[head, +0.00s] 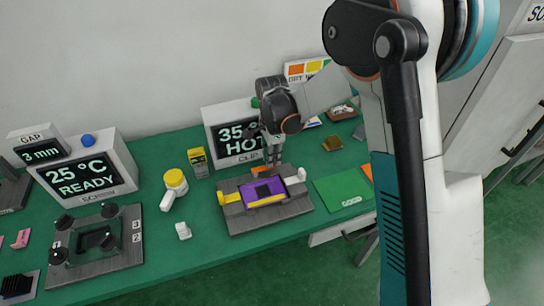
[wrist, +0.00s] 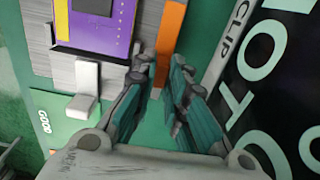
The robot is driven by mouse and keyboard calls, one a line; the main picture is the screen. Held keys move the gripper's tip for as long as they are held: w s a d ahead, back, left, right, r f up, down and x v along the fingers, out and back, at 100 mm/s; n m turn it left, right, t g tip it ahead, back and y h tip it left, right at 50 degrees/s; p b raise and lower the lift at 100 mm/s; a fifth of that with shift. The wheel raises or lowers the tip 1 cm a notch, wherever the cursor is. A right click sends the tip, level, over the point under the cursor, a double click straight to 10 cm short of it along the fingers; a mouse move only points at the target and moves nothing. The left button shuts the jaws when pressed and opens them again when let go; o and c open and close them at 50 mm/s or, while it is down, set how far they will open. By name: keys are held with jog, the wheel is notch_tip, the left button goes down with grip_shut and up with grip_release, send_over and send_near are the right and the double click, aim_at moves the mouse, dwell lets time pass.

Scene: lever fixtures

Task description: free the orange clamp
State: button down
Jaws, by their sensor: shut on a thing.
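The orange clamp (head: 261,171) is at the back edge of the purple board (head: 251,200), on a grey fixture plate (head: 240,222). In the wrist view the orange clamp (wrist: 171,42) is a long orange bar running between my fingertips. My gripper (head: 273,163) reaches down from behind the board and is shut on the orange clamp; the fingers (wrist: 164,68) stand on both sides of it. The fingers hide part of the clamp in the head view. A yellow clamp (head: 224,198) is at the board's left side and a white clamp (head: 297,179) at its right.
A display reading 35 °C HOT (head: 228,137) stands close behind the fixture. A green GOOD mat (head: 340,194) lies to the right. A second fixture (head: 75,258) is at the left.

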jog(key=c, duration=1.6)
grip_release()
jog(key=shift+w, duration=0.1)
notch_tip(320, 180, up, 12)
